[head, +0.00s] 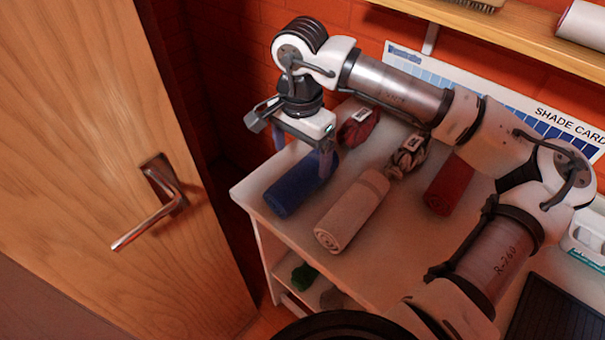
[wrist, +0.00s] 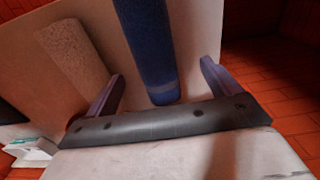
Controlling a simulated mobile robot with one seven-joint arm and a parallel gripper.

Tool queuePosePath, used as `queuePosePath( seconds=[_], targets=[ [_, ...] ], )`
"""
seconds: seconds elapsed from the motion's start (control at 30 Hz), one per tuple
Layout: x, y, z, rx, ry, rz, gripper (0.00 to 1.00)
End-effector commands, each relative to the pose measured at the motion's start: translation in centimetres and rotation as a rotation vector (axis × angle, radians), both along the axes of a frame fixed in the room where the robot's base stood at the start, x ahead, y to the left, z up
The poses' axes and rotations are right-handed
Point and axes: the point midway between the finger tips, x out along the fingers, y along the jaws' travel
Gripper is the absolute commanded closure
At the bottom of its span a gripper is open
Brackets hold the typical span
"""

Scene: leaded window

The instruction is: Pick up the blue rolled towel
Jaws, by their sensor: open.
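The blue rolled towel (head: 291,193) lies on the white table (head: 282,237) near its left end, and its far end is partly behind my gripper. In the wrist view the blue towel (wrist: 148,45) runs between the two fingers. My gripper (head: 301,157) is open above the far end of the towel. In the wrist view my gripper (wrist: 160,85) has one finger on each side of the towel, with gaps showing. I cannot tell how high the fingertips are above the table.
A beige rolled towel (head: 350,212) lies close right of the blue one. A red roll (head: 447,186), a dark red twisted bundle (head: 358,127) and a patterned bundle (head: 408,155) are on the table. A wooden door (head: 95,120) with a handle (head: 150,210) stands left. A shelf (head: 500,35) is above.

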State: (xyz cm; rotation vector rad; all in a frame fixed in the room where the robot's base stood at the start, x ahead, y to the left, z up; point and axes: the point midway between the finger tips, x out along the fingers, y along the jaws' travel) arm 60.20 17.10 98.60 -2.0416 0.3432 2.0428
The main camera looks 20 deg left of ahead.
Motion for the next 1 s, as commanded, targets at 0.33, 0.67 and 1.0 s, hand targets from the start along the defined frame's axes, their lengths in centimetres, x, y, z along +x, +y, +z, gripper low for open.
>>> queuePosePath(
  seconds=[0.33, 0.67, 1.0],
  targets=[
    [-0.6, -0.4, -3.0, 0.002, 0.005, 0.001, 0.11],
    [-0.6, -0.4, -6.0, 0.002, -0.001, 0.001, 0.11],
    [-0.6, -0.5, -6.0, 0.001, 0.0, 0.001, 0.37]
  ],
)
